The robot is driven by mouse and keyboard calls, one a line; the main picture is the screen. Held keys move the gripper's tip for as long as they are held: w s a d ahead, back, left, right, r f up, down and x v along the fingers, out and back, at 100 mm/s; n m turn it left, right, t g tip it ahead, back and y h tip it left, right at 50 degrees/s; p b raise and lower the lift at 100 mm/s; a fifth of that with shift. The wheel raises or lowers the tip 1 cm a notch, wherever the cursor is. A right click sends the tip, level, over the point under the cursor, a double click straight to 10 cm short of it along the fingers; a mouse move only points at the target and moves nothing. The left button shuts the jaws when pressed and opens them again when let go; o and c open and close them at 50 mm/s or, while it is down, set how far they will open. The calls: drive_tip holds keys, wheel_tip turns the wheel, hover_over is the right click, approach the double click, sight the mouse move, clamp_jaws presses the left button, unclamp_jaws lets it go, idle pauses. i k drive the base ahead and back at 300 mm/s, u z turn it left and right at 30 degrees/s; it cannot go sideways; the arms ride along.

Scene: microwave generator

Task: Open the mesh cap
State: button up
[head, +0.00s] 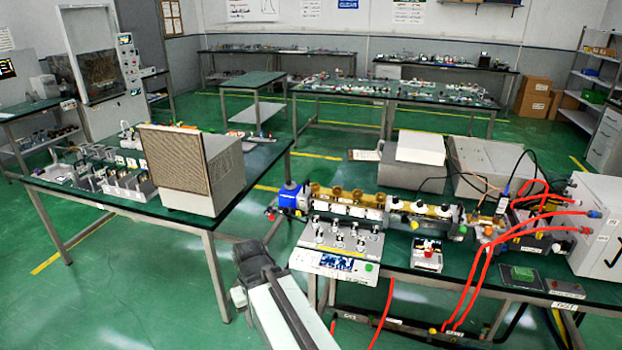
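A brown mesh panel with a pale frame (174,168), which looks like the mesh cap, covers the front of a light grey box (226,168). The box stands on the near right corner of the left table. The panel looks flat against the box, and I see no clear gap. My arm rises from the bottom centre, and its dark end (254,263) is below and to the right of the mesh panel, apart from it. The fingers cannot be made out, so whether my gripper is open or shut is unclear. Nothing shows held in it.
The left table (110,203) carries several small metal parts left of the box. A right bench (455,275) holds a long apparatus (400,210), a control panel (338,247) and red cables (490,260), close to my arm. Green floor (130,290) is clear at the lower left.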

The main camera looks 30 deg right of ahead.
sight(290, 182)
drive_tip(key=z, duration=0.05)
drive_tip(key=i, duration=1.55)
drive_tip(key=u, duration=0.95)
